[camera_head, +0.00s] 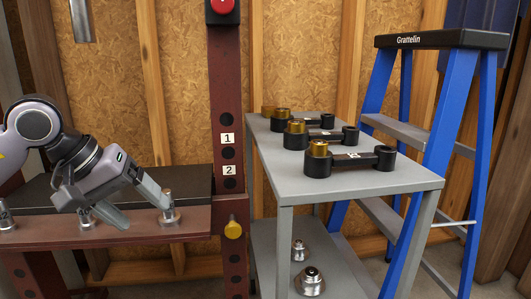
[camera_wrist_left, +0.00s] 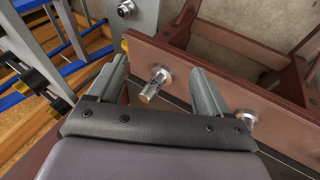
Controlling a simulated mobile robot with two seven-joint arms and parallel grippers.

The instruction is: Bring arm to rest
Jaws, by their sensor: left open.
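My left gripper (camera_head: 146,215) reaches in from the left over the dark red beam (camera_head: 110,227), fingers pointing down and to the right. It also shows in the left wrist view (camera_wrist_left: 160,68), its two grey fingers spread apart with nothing gripped. A silver stud on a round base (camera_head: 169,207) stands on the beam by the fingertips. In the left wrist view a silver stud (camera_wrist_left: 155,84) shows in the gap between the fingers, clear of both. Another stud (camera_head: 86,219) stands on the beam behind the fingers. My right gripper is out of view.
A red post (camera_head: 228,200) with labels 1 and 2 and a yellow knob (camera_head: 233,229) rises right of the gripper. A blue ladder (camera_head: 450,120) stands right.

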